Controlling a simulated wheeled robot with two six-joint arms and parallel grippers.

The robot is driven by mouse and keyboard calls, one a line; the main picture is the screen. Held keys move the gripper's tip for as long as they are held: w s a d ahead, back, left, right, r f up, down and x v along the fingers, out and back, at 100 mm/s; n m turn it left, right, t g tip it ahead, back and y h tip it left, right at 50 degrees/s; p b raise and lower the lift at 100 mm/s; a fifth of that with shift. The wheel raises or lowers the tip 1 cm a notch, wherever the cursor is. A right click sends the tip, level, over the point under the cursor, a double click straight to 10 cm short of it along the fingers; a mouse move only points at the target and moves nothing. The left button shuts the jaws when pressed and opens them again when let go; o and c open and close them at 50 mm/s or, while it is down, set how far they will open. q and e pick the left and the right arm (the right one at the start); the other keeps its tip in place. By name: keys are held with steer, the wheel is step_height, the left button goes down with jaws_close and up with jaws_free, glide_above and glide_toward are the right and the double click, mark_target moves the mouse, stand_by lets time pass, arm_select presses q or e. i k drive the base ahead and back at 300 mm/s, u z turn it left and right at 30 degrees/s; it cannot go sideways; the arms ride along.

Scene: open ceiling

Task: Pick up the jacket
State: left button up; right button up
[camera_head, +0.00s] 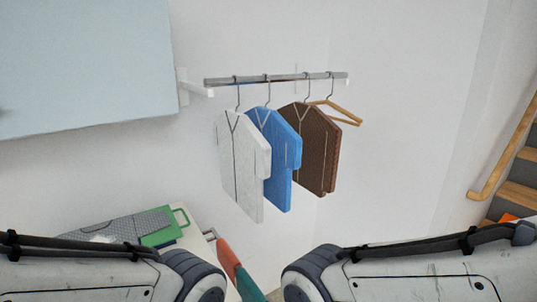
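Three jackets hang side by side from a metal rail (285,79) on the wall in the head view. The white jacket (238,165) is at the left, the blue jacket (281,160) is in the middle, and the brown jacket (318,150) is at the right. They partly overlap each other. An empty wooden hanger (338,113) hangs at the right end of the rail. Parts of both my arms show along the bottom edge, below and apart from the jackets. Neither gripper is in the picture.
A pale blue panel (80,65) fills the upper left. A white surface (200,243) at the lower left carries a green item (160,226) and a grey patterned item. A red and teal object (230,262) stands between my arms. Wooden stairs (518,190) are at the right.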

mark_target(321, 138)
steer(key=z, duration=1.85)
steer(key=i, duration=1.4)
steer(key=u, duration=1.5)
